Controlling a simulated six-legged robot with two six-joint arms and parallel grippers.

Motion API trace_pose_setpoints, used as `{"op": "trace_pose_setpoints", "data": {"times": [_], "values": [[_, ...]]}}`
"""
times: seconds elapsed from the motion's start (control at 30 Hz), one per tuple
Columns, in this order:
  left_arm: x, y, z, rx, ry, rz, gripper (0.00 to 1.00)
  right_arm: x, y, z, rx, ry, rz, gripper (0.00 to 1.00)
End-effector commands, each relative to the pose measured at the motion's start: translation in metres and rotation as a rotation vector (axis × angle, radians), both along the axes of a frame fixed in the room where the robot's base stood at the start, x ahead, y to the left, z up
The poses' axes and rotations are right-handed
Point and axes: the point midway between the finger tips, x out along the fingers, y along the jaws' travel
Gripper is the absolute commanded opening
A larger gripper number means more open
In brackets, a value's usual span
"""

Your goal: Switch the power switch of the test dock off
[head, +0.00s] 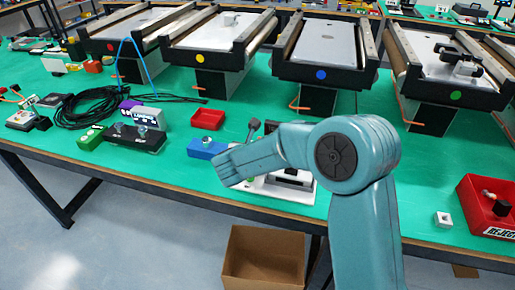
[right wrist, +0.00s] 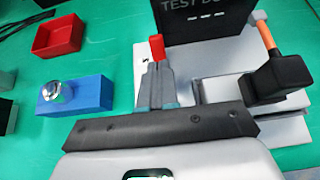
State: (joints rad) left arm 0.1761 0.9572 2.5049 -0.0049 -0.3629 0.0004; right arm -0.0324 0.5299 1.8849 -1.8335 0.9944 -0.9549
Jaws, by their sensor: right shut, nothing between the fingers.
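The test dock shows in the right wrist view as a pale base with a black panel (right wrist: 208,22) marked "TEST DO", the rest cut off. A small red piece (right wrist: 157,46), seemingly the power switch, stands just beyond the fingertips of my right gripper (right wrist: 157,68). The gripper is shut and empty; I cannot tell whether it touches the red piece. A black block with an orange lever (right wrist: 268,38) sits on the dock to the right. In the head view my right arm hides much of the dock (head: 303,196) and I cannot make out the right fingertips. My left gripper is not in view.
A blue block with a metal knob (right wrist: 75,93) and a red tray (right wrist: 68,36) lie left of the dock. Black cables (head: 90,108) lie farther left. Several mini conveyors (head: 322,52) line the back. A red reject bin (head: 475,205) stands at right.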

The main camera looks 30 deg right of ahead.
Motion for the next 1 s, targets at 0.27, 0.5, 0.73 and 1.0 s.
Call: {"op": "trace_pose_setpoints", "data": {"times": [0.27,0.5,0.73,1.0], "values": [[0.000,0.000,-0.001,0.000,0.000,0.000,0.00,-0.028,0.038,0.029,0.000,-0.002,0.005,0.00],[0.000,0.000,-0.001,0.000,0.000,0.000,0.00,-0.047,0.061,0.046,0.000,-0.001,0.003,0.00],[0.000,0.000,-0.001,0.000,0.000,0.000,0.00,-0.052,0.065,0.050,0.000,0.002,0.001,0.00],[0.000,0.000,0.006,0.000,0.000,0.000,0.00,-0.079,0.081,-0.019,0.228,0.116,-0.080,0.00]]}}
